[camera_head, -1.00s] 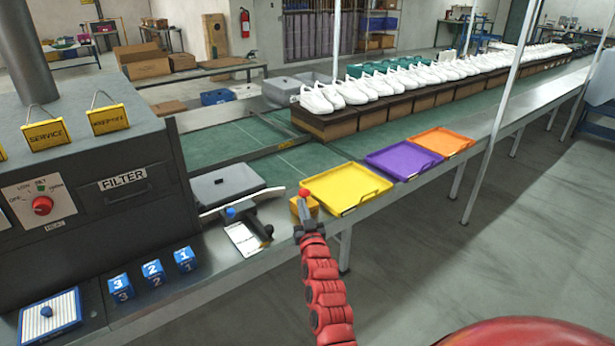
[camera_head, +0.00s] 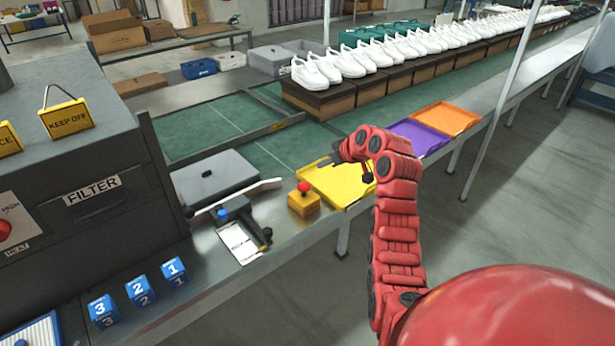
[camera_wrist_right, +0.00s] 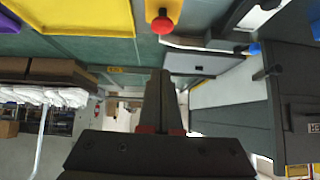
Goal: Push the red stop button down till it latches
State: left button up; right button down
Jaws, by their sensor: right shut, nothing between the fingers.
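The red stop button (camera_head: 304,187) sits on top of a small yellow box (camera_head: 304,205) near the front edge of the line, just left of the yellow tray. It stands clear, with nothing touching it. In the right wrist view the red button (camera_wrist_right: 162,25) and its yellow box show at the top, apart from the fingers. My right gripper (camera_head: 330,160) is up and to the right of the button, over the yellow tray, partly hidden by my arm. Its fingers (camera_wrist_right: 160,80) are shut and empty in the wrist view. My left gripper is not in view.
The yellow tray (camera_head: 318,180) lies right of the button, with purple (camera_head: 432,136) and orange (camera_head: 465,113) trays beyond. A clipboard-like stand (camera_head: 240,240) and a grey lidded bin (camera_head: 215,180) are to the left. White shoes (camera_head: 345,65) line the conveyor behind.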

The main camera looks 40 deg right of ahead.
jog(key=p, duration=0.3)
send_over(308, 188)
notch_tip(308, 188, down, 7)
jog(key=shift+s+r, duration=0.15)
jog(key=shift+r, duration=0.05)
notch_tip(308, 188, down, 4)
jog(key=shift+r, duration=0.25)
jog(key=shift+f, duration=0.4)
